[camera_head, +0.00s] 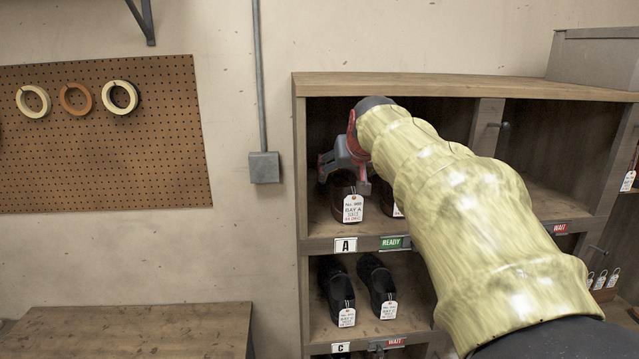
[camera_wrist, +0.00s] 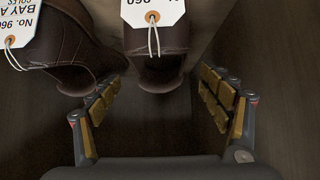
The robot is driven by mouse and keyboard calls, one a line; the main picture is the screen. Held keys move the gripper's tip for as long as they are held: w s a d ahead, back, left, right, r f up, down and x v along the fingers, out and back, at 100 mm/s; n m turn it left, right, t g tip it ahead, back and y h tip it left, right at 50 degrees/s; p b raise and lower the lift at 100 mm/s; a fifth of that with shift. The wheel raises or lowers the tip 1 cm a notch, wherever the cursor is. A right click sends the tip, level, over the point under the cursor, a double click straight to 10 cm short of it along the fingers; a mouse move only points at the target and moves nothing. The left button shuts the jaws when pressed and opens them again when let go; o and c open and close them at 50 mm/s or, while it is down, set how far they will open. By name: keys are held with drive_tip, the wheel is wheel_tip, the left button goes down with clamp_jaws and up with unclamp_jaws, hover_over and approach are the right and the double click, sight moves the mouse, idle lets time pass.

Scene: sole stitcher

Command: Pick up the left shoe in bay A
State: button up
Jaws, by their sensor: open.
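Bay A (camera_head: 325,232) is the upper left compartment and holds a pair of brown shoes. The left shoe (camera_head: 334,197) has a white tag hanging at its front; it also shows in the wrist view (camera_wrist: 158,76). The right shoe (camera_wrist: 70,47) is mostly hidden by my arm in the head view. My gripper (camera_head: 345,173) is inside the bay, at the left shoe. In the wrist view my gripper (camera_wrist: 162,105) is open, its padded fingers on either side of the left shoe's end, with a gap on the right. Finger contact on the left is unclear.
The bay's left wall (camera_head: 301,160) and top board (camera_head: 420,84) are close around my gripper. A black pair (camera_head: 336,285) stands in bay C below. The compartment to the right (camera_head: 550,160) shows free floor. A low bench (camera_head: 125,330) is at the lower left.

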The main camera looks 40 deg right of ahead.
sight(345, 170)
drive_tip(key=shift+w+d+r, duration=0.35)
drive_tip(key=shift+w+d, duration=0.1)
drive_tip(key=shift+w+d+f, duration=0.1)
drive_tip(key=shift+w, duration=0.2)
drive_tip(key=shift+x, duration=0.8)
drive_tip(key=x, duration=0.5)
drive_tip(key=shift+w+f, duration=0.2)
drive_tip(key=shift+f, duration=0.15)
drive_tip(key=shift+s+a+r, duration=0.1)
drive_tip(key=shift+a, duration=0.15)
drive_tip(key=shift+c, duration=0.5)
drive_tip(key=c, duration=1.6)
drive_tip(key=shift+r, duration=0.1)
